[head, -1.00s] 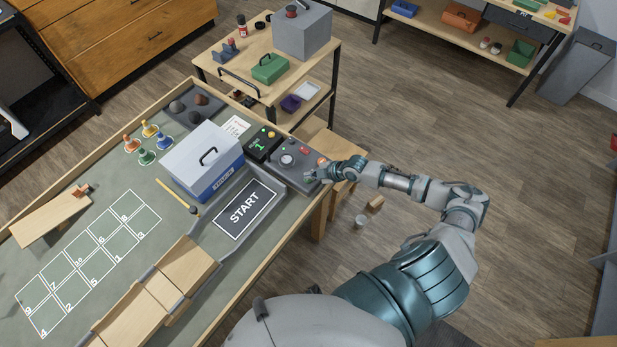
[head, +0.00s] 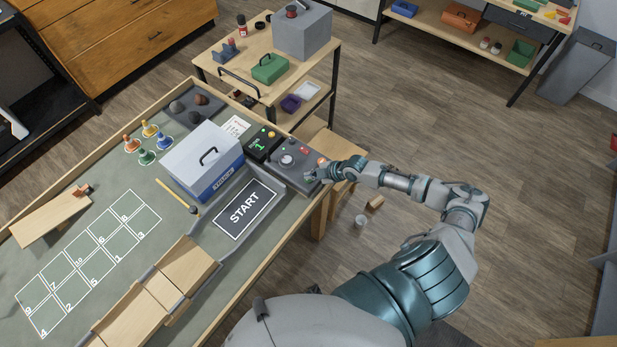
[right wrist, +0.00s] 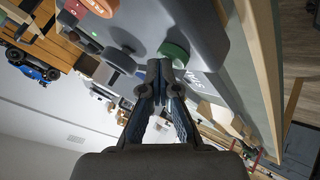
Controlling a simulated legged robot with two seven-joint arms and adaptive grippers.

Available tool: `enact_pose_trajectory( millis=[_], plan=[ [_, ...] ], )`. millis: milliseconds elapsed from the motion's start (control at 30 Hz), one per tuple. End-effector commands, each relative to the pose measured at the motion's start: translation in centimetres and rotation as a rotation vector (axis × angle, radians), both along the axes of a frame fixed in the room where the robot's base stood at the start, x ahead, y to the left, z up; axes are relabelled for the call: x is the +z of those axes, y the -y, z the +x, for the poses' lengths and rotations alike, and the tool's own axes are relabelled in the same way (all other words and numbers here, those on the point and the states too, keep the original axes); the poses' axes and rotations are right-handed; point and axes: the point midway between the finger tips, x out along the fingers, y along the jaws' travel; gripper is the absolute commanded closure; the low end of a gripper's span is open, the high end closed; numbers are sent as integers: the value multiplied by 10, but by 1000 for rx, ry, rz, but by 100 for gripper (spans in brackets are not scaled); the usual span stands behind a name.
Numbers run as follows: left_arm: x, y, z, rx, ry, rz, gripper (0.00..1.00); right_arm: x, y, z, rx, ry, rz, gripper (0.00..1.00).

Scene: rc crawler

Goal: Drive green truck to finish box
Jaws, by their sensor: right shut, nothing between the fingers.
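No green truck shows in either view. The numbered squares (head: 85,262) are marked on the table at the left, and none that I can read is labelled finish. The START pad (head: 244,209) lies bare near the table's front edge. A grey control box (head: 290,160) with a round dial and coloured buttons sits at the table's right end. My right gripper (head: 318,173) is shut and empty at that box's near right corner. In the right wrist view its fingertips (right wrist: 159,68) are close to a green button (right wrist: 175,51); I cannot tell whether they touch. My left gripper is out of view.
A white-and-blue case (head: 203,160) stands behind the START pad. A black display box (head: 262,144) shows a green 1. Wooden ramps (head: 160,290) and several coloured cones (head: 148,130) are on the table. A blue vehicle (right wrist: 35,66) shows in the right wrist view.

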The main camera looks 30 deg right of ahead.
Motion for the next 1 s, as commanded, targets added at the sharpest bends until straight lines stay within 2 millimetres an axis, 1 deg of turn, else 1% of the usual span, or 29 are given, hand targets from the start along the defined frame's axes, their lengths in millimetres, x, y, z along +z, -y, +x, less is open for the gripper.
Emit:
enact_pose_trajectory(
  millis=[333, 767, 867, 1000],
  plan=[
    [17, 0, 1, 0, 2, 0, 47, 18, -4, 0, 1, 0, -1, 100],
    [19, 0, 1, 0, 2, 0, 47, 20, -5, 0, 0, 0, 0, 100],
    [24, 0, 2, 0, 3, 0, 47, 27, -5, 0, 1, 0, -1, 100],
    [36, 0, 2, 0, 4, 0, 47, 42, -5, 0, 0, 1, -1, 100]
  ],
)
